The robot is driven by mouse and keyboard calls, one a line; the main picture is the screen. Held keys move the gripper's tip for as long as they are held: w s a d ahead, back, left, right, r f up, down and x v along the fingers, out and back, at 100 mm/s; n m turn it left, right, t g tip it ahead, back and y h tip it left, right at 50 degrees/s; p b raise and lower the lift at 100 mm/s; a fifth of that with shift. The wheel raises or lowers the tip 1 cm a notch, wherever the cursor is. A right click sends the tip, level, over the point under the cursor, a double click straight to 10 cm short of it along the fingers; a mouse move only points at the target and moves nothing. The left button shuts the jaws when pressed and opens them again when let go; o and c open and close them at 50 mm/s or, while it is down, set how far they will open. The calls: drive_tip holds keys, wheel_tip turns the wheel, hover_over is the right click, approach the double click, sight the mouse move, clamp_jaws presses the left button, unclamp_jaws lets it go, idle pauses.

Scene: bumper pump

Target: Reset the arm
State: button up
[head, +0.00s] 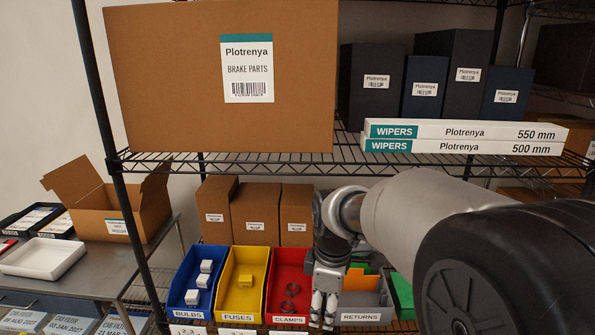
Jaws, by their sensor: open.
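My arm reaches in from the right side of the head view. My gripper (325,308) points down in front of the lower shelf, between the red clamps bin (262,262) and the grey returns bin (363,314). The gripper is open, and I see nothing held between its fingers. The fingertips are near the bottom of the picture. The gripper and wrist hide part of the returns bin and the right edge of the clamps bin.
A blue bulbs bin (184,308) and a yellow fuses bin (238,312) stand left of the clamps bin. The wire shelf (200,164) above carries a large brake parts box (170,80) and wiper boxes (480,131). A side table (95,268) holds an open carton (120,213) and white tray (42,257).

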drive_tip(key=s+d+r+m+t, duration=0.1)
drive_tip(key=s+d+r+m, duration=0.25)
drive_tip(key=s, duration=0.35)
drive_tip(key=s+d+r+m+t, duration=0.1)
drive_tip(key=s+d+r+m, duration=0.1)
drive_tip(key=s+r+m, duration=0.4)
drive_tip(key=s+d+f+m, duration=0.1)
drive_tip(key=s+m, duration=0.2)
drive_tip(key=s, duration=0.3)
drive_tip(key=s+d+f+m, duration=0.1)
drive_tip(key=s+f+m, duration=0.1)
drive_tip(key=s, duration=0.4)
drive_tip(key=shift+s+d+f+m+t, duration=0.15)
drive_tip(key=shift+s+d+m+t, duration=0.05)
drive_tip(key=shift+d+m+t, duration=0.25)
